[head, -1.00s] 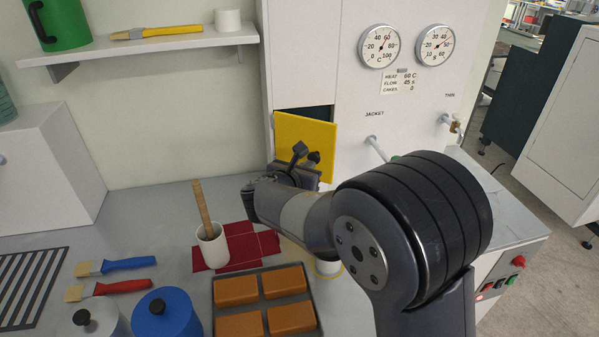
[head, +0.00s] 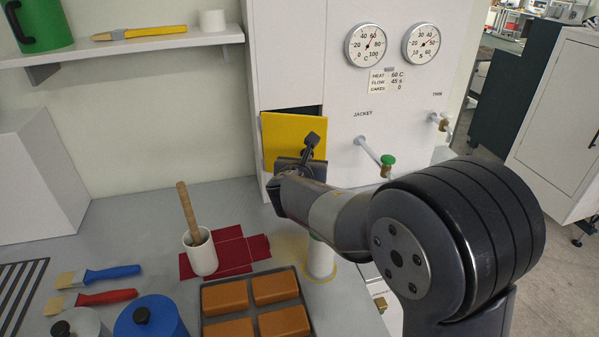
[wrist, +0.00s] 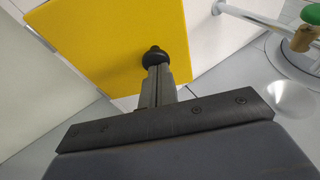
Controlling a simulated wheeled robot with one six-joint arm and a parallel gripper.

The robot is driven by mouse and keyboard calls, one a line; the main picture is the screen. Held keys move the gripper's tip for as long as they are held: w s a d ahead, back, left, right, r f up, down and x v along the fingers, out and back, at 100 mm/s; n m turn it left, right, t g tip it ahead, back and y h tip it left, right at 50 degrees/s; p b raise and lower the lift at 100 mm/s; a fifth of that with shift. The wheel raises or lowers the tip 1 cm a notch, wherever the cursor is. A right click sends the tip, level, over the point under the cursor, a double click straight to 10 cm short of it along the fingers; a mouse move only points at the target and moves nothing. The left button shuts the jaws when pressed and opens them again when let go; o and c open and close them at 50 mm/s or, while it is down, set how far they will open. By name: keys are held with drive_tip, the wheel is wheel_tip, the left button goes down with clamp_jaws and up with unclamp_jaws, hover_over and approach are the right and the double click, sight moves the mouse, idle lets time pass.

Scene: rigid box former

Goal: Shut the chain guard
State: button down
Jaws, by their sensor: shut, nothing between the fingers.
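The chain guard appears to be the yellow square panel (head: 283,135) on the front of the white machine. It stands out at an angle, with a dark opening showing above it. In the wrist view the panel (wrist: 115,35) fills the upper left, and a black round knob (wrist: 153,55) shows against it. My gripper (head: 308,152) is in front of the panel's lower right part. Its fingers (wrist: 158,80) are shut and empty, with the tips at the knob; I cannot tell whether they touch it.
A pipe with a green-handled valve (head: 388,160) sticks out right of the panel. Below are a white cylinder (head: 320,262), a white cup (head: 201,255) with a wooden stick, a red mat (head: 240,250) and a tray (head: 203,300) of orange blocks. A shelf (head: 130,50) is upper left.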

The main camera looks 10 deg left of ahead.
drive_tip(key=shift+n+y, duration=0.3)
drive_tip(key=shift+y, duration=0.1)
drive_tip(key=shift+w+d, duration=0.25)
drive_tip(key=shift+w, duration=0.75)
drive_tip(key=shift+w+d, duration=0.2)
drive_tip(key=shift+w, duration=0.85)
drive_tip(key=shift+w+d, duration=0.25)
drive_tip(key=shift+w, duration=0.75)
drive_tip(key=shift+r, duration=0.1)
drive_tip(key=b, duration=0.1)
approach(316, 148)
drive_tip(key=shift+s+r, duration=0.15)
drive_tip(key=shift+s, duration=0.4)
